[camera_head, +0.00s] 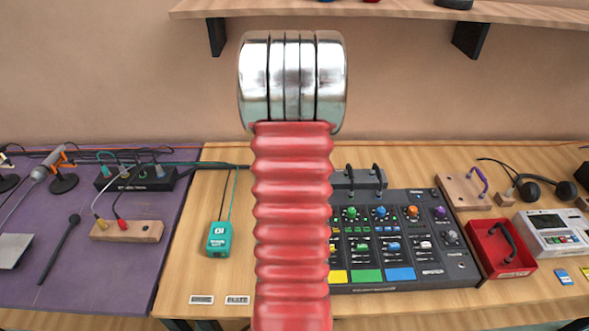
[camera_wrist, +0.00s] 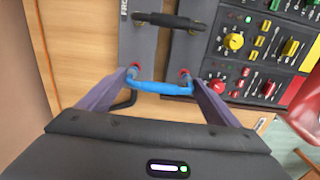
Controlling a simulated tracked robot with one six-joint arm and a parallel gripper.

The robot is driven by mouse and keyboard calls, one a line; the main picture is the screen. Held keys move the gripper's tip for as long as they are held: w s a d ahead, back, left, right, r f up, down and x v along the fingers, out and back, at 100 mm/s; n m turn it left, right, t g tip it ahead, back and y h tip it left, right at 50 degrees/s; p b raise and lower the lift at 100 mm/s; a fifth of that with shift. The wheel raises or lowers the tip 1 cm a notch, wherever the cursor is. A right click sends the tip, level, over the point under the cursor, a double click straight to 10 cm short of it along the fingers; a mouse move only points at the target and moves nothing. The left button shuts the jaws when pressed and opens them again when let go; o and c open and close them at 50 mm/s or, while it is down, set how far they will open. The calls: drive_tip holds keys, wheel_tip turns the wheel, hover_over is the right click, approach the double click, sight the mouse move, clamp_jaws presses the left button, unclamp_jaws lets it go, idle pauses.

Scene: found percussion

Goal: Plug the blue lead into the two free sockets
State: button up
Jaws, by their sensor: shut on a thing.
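The blue lead (camera_wrist: 162,88) is a short blue bridge in the wrist view. My gripper (camera_wrist: 160,82) is shut on it, with one finger at each end. The lead's two ends lie at two red-ringed spots, one on the left dark panel (camera_wrist: 136,48) and one on the right dark panel (camera_wrist: 185,52). I cannot tell whether its plugs are seated in sockets or just above them. A black lead (camera_wrist: 168,20) bridges the same two panels farther up. In the head view my red arm hides the gripper and the blue lead.
A mixer with coloured knobs (camera_head: 390,240) stands right of my arm; it also shows in the wrist view (camera_wrist: 262,50). A teal box (camera_head: 219,240) lies left. A red tray (camera_head: 500,248) and a white device (camera_head: 555,234) stand right. Bare wood lies around the teal box.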

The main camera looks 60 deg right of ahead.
drive_tip(key=shift+f, duration=0.85)
drive_tip(key=o, duration=0.9)
drive_tip(key=shift+o, duration=0.2)
drive_tip(key=shift+r, duration=0.1)
wheel_tip(320, 180, up, 14)
drive_tip(key=shift+f, duration=0.25)
drive_tip(key=shift+s, duration=0.1)
idle(0.7)
